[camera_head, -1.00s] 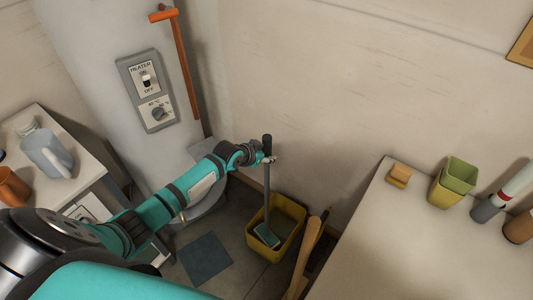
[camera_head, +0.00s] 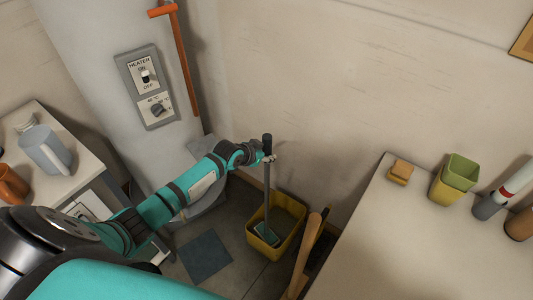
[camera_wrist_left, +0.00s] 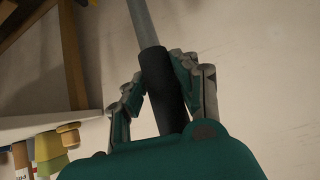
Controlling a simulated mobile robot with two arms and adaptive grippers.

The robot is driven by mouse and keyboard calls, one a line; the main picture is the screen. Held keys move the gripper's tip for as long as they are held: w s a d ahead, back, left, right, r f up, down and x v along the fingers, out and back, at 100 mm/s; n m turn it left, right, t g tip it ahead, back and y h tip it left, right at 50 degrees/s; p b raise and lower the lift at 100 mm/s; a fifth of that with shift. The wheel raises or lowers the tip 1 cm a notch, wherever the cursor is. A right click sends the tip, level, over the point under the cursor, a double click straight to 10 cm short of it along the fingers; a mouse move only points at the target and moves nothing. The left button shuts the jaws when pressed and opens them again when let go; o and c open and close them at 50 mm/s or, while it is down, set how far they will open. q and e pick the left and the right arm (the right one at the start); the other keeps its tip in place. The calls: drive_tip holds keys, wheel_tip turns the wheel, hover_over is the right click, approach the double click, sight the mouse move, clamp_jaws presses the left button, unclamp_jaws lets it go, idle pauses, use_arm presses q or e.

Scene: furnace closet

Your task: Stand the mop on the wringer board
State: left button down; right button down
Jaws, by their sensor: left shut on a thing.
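The mop (camera_head: 267,190) has a grey pole with a black grip at the top and a teal head at the bottom. My left gripper (camera_head: 268,158) is shut on the pole near the black grip, which also shows between the fingers in the left wrist view (camera_wrist_left: 163,85). The pole is close to upright. The mop head (camera_head: 267,234) is inside the yellow bucket (camera_head: 262,242). A greyish board seems to lie in the bucket's far part; I cannot tell whether the head touches it. My right gripper is not in view.
Wooden handles (camera_head: 305,255) lean right of the bucket. A pale counter (camera_head: 400,245) at the right holds a green and yellow container (camera_head: 455,178) and a sponge (camera_head: 399,172). A dark floor mat (camera_head: 205,257) lies left of the bucket. The wall is close behind.

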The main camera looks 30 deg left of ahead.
use_arm(q)
drive_tip(key=shift+f, duration=0.2)
drive_tip(key=c, duration=0.9)
unclamp_jaws()
drive_tip(key=shift+c, duration=0.2)
drive_tip(key=shift+f, duration=0.1)
drive_tip(key=v, duration=1.2)
